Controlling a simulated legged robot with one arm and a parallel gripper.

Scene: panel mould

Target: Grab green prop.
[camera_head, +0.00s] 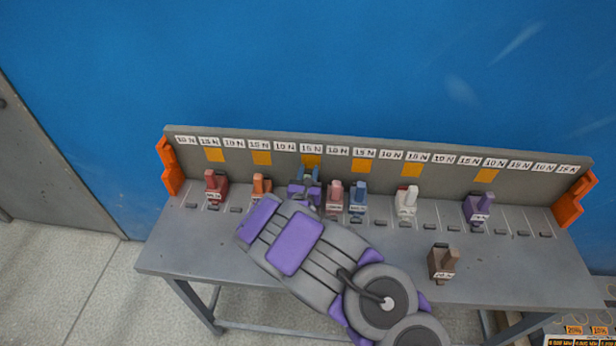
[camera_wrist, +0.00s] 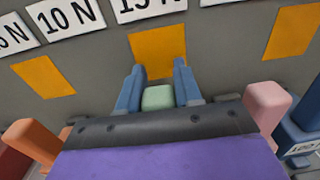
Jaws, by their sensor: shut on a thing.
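The green prop (camera_wrist: 158,97) shows in the wrist view as a pale green block top between the two blue fingers of my gripper (camera_wrist: 158,88). The fingers are shut on it, one on each side. Its lower part is hidden behind my gripper's dark edge. In the head view my gripper (camera_head: 308,178) is at the back panel, between the orange prop and the pink prop. My arm hides the green prop there. I cannot tell whether it still rests on the table.
On the grey table (camera_head: 190,248) stand a red prop (camera_head: 215,186), an orange prop (camera_head: 261,186), a pink prop (camera_head: 335,195), a blue prop (camera_head: 358,197), a white prop (camera_head: 406,201) and a purple prop (camera_head: 479,207). A brown prop (camera_head: 443,262) stands nearer the front. The labelled panel (camera_head: 530,185) rises behind.

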